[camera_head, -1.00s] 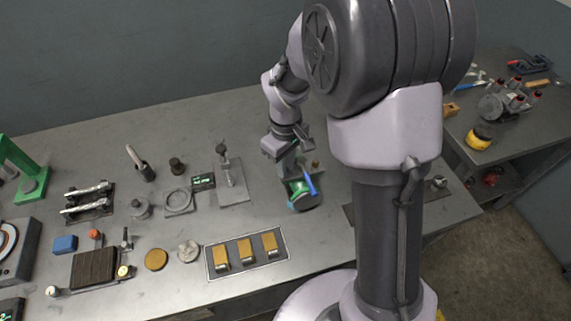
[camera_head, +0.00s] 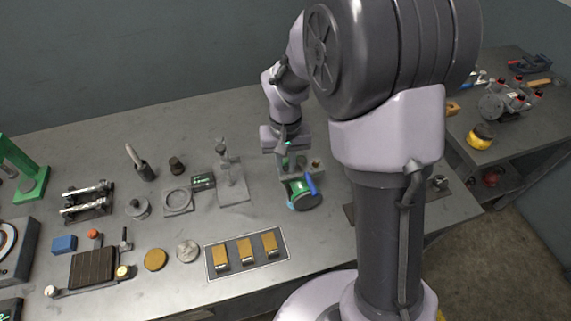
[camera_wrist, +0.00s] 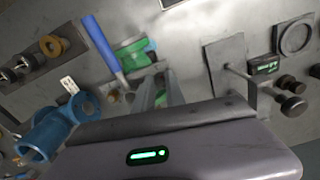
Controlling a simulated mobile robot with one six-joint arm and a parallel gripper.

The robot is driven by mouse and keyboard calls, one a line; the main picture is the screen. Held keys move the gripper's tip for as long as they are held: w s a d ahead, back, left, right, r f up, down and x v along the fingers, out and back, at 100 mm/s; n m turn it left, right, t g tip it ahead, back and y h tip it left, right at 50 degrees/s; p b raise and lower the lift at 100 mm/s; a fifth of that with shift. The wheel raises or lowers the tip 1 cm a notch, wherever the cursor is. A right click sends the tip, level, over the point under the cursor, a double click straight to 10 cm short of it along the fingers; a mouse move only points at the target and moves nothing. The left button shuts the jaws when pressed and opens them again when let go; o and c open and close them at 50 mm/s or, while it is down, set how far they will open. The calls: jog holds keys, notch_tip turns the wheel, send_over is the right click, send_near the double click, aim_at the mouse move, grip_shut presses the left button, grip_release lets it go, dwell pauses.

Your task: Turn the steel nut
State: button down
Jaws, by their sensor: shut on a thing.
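My gripper (camera_head: 287,170) points down at a small grey fixture behind the round green-and-dark device with a blue handle (camera_head: 301,191). In the wrist view, its two fingers (camera_wrist: 162,86) are close together and shut, their tips at the grey fixture block (camera_wrist: 138,82). The steel nut itself is hidden between and under the fingers, so I cannot make out its faces. The green device (camera_wrist: 136,53) and its blue handle (camera_wrist: 103,43) lie just beyond the fingertips.
A plate with an upright post (camera_head: 232,185) stands left of my gripper. A tray with brass blocks (camera_head: 247,253) lies at the front edge. In the wrist view, a blue cylindrical fitting (camera_wrist: 62,124) is close at left. The bench's back strip is clear.

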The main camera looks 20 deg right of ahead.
aim_at(286, 169)
jog(key=shift+m+b, duration=0.3)
jog(key=shift+m, duration=1.6)
jog(key=c, duration=1.6)
grip_release()
jog(key=shift+c, duration=0.2)
notch_tip(286, 169, up, 18)
jog(key=p, duration=0.6)
jog(key=shift+f, duration=0.25)
